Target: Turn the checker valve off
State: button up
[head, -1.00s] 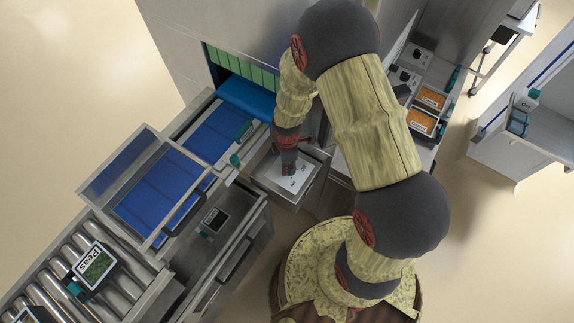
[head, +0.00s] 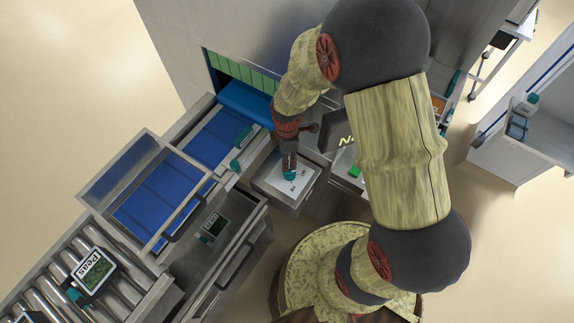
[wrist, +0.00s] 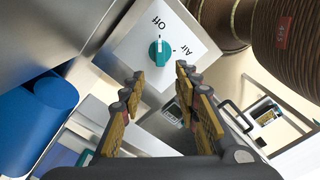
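The checker valve is a teal knob (wrist: 160,52) on a white plate (wrist: 134,44) marked "Off" and "Air". In the wrist view a pale line on the knob points roughly up the picture, toward the "Off" side; its exact setting is hard to read. In the head view the knob (head: 290,176) shows just below my fingertips, on top of a grey box (head: 277,196). My gripper (wrist: 158,75) is open and empty, its two fingers apart, short of the knob in the wrist view. It also shows in the head view (head: 289,167), over the plate.
A blue belt conveyor (head: 165,190) with a raised clear guard lies left of the box. A dark panel (head: 340,133) stands right of my gripper. Open floor shows at the right.

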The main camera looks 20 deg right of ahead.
jog(key=shift+r, duration=1.55)
